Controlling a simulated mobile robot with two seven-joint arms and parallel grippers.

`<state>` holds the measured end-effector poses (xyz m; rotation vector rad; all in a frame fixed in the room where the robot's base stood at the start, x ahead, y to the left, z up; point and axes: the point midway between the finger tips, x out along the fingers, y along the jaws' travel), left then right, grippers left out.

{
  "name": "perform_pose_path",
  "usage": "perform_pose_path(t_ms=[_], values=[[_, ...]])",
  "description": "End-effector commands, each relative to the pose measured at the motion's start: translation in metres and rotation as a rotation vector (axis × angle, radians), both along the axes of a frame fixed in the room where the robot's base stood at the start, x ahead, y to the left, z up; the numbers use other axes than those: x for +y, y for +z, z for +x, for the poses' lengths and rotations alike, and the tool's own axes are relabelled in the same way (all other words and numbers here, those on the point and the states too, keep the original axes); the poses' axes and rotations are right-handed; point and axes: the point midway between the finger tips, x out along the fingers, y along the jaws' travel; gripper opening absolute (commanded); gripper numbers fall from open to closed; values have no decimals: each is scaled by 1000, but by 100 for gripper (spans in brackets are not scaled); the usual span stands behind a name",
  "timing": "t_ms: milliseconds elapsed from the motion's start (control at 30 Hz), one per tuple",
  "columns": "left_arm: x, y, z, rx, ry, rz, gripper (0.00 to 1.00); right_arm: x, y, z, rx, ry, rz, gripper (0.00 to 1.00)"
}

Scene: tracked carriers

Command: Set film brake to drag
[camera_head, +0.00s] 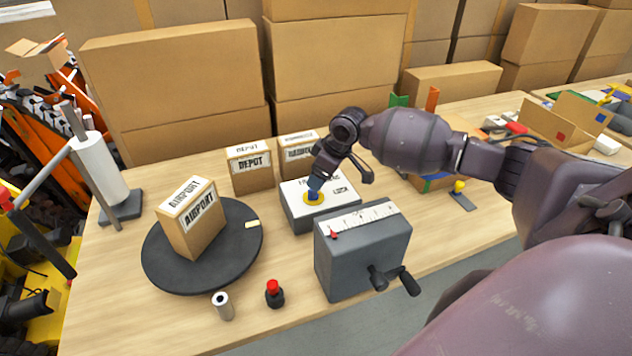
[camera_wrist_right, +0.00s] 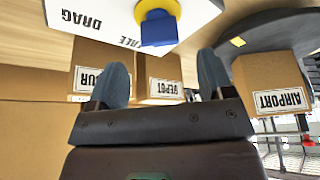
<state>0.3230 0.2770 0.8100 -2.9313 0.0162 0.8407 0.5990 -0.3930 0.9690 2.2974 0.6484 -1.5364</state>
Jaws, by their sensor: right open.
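The film brake is a grey box with a white top (camera_head: 348,198), standing mid-table. Its blue knob (camera_wrist_right: 158,30) sits on a round yellow base (camera_head: 313,198). In the right wrist view, the white plate (camera_wrist_right: 95,20) reads DRAG, with a partly covered second word beside it. Which word the knob points to I cannot tell. My right gripper (camera_wrist_right: 163,70) is open, its two blue-grey fingers spread, with the knob just past the tips and roughly between them. In the head view my right gripper (camera_head: 318,172) comes down over the knob and hides part of it. My left gripper is not in view.
A grey box with a scale, red pointer and crank (camera_head: 350,262) stands close in front. A black turntable (camera_head: 180,275) carries an AIRPORT carton (camera_head: 192,220). Cartons, including DEPOT (camera_head: 252,172), stand behind. A red-topped button (camera_head: 273,292) and small roll (camera_head: 223,306) are near the front edge.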

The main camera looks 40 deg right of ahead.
Motion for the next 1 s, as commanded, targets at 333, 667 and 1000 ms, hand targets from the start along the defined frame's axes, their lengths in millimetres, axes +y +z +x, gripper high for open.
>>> perform_pose_path(t_ms=[333, 667, 1000], values=[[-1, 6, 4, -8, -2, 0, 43, -9, 40, -14, 0, 0, -1, 74], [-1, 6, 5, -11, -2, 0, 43, -10, 43, -16, 1, -1, 0, 74], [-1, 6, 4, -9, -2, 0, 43, -10, 43, -15, 1, -1, 0, 74]])
